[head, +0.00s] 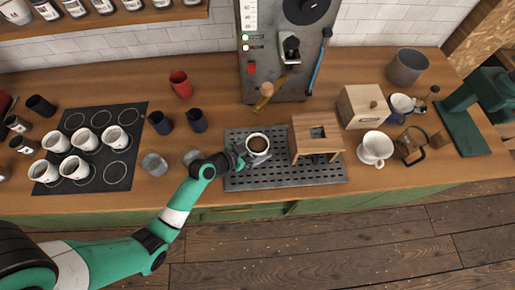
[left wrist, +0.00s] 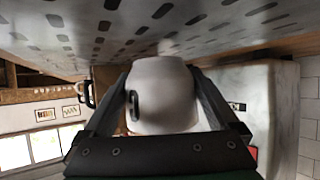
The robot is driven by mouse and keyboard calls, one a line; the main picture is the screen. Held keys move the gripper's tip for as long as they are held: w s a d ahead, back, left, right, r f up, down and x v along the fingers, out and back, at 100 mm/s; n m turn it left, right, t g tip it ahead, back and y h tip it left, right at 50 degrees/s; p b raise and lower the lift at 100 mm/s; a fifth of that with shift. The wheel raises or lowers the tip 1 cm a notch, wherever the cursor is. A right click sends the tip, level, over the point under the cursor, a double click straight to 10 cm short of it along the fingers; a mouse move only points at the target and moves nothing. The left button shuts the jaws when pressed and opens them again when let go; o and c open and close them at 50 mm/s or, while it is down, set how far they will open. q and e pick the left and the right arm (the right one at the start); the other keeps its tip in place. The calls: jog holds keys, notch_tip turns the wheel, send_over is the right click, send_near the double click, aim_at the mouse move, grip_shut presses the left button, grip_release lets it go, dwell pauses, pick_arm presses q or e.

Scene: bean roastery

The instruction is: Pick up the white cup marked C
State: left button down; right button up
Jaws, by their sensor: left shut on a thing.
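A white cup (head: 258,143) with dark contents stands over the left part of the perforated metal tray. My left gripper (head: 240,158) reaches it from the left and is shut on it. In the left wrist view the same cup (left wrist: 163,88) sits between the two fingers, with a dark curved mark on its side; I cannot read the letter surely. Whether the cup touches the tray is unclear. Several other white cups (head: 84,139) stand on a black mat at the left; their marks are not readable. My right gripper is not in view.
The metal tray (head: 290,178) also bears a wooden stand (head: 316,138). A tall grey machine (head: 270,80) rises behind. Two clear glasses (head: 154,164) and dark cups (head: 197,121) stand left of the tray. A white cup (head: 376,148) and wooden box (head: 362,105) stand right.

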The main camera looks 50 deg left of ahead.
pick_arm(q)
jog(key=s+d+r+p, duration=0.4)
jog(key=s+d+r, duration=0.3)
jog(key=s+r, duration=0.4)
jog(key=shift+s+r+p, duration=0.35)
jog(key=shift+s, duration=0.25)
